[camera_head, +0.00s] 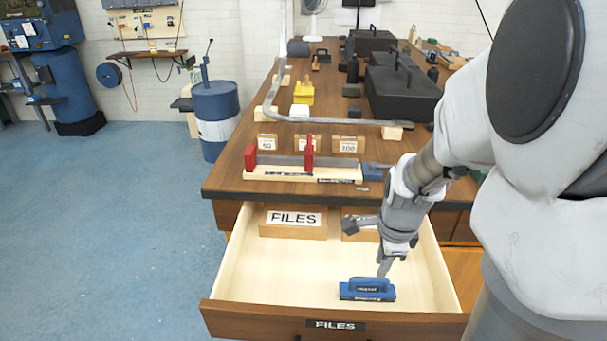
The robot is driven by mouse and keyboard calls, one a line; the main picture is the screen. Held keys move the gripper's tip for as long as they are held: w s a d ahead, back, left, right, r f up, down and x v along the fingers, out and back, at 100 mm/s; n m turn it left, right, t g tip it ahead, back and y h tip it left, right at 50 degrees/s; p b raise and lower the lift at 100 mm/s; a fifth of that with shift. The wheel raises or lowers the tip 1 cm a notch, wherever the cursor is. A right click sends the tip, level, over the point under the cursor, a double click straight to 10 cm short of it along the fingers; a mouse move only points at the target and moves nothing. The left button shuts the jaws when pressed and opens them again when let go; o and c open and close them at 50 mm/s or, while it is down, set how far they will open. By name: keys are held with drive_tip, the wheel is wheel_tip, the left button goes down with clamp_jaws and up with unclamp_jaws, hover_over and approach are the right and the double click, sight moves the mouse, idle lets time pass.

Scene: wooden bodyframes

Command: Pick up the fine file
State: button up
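An open wooden drawer (262,316) labelled FILES extends from the bench. Near its front right lies a blue block-shaped tool with a handle (368,289); its small label is too small to read, so I cannot tell whether it is the fine file. My gripper (384,268) points down into the drawer, just above or behind the blue tool's right half. I see the fingers nearly edge-on and cannot tell whether they are apart or touch the tool. A small box labelled FILES (293,223) sits at the drawer's back left. A second box (358,228) beside it is partly hidden by my arm.
On the bench (226,177) above the drawer stands a wooden fixture with red uprights (309,152). Small numbered blocks (346,145), a bent metal bar (268,100) and black cases (404,93) lie behind. The drawer floor left of the blue tool is bare.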

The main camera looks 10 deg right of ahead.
sight(373, 279)
drive_tip(key=f, duration=0.2)
drive_tip(key=f+b, duration=0.1)
drive_tip(key=f, duration=0.1)
drive_tip(key=shift+w+d, duration=0.1)
drive_tip(key=shift+w, duration=0.3)
drive_tip(key=f+b, duration=0.1)
drive_tip(key=f, duration=0.1)
drive_tip(key=w+f+b, duration=0.1)
drive_tip(key=f, duration=0.2)
drive_tip(key=shift+w, duration=0.15)
clamp_jaws()
